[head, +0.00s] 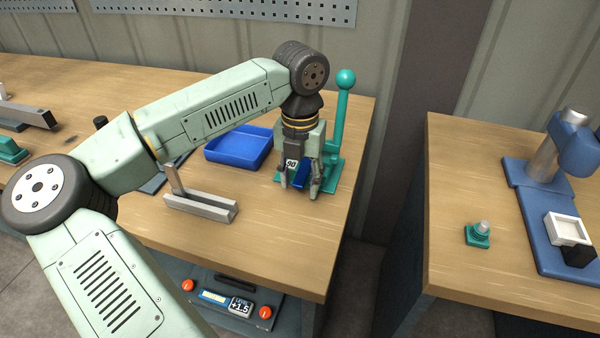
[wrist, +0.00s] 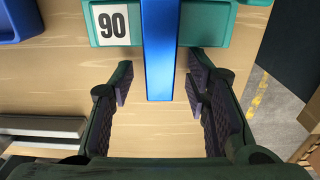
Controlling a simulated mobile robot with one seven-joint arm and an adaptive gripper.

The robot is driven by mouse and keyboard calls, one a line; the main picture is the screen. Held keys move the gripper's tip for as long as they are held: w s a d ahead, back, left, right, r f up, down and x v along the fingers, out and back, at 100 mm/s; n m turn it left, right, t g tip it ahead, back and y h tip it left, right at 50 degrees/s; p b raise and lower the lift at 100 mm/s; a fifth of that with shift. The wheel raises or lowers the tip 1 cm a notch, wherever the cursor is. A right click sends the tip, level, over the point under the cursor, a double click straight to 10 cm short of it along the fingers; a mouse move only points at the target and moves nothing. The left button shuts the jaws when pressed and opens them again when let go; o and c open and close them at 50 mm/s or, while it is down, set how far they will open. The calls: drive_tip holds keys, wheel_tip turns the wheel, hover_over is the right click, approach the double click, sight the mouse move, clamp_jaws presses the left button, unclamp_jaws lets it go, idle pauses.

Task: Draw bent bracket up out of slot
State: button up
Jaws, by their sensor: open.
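A blue strip (head: 301,176), which I take to be the bent bracket, stands at the teal bending tool (head: 333,168) labelled 90. In the wrist view the blue bracket (wrist: 159,50) crosses the front of the teal tool (wrist: 206,22) and its near end lies between my fingers. My gripper (head: 300,190) points down over the right part of the bench, open, one finger on each side of the bracket. In the wrist view my gripper (wrist: 160,84) shows gaps on both sides of it. The slot and the bracket's seated part are hidden.
A tall teal lever with a ball knob (head: 345,80) rises right behind my gripper. A blue tray (head: 240,148) and a grey channel block (head: 205,206) with an upright plate lie to the left. A second bench (head: 450,190) stands right, across a gap.

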clamp_jaws()
idle(0.4)
drive_tip(key=shift+r, duration=0.2)
drive_tip(key=shift+r+p, duration=1.7)
drive_tip(key=shift+r, duration=1.65)
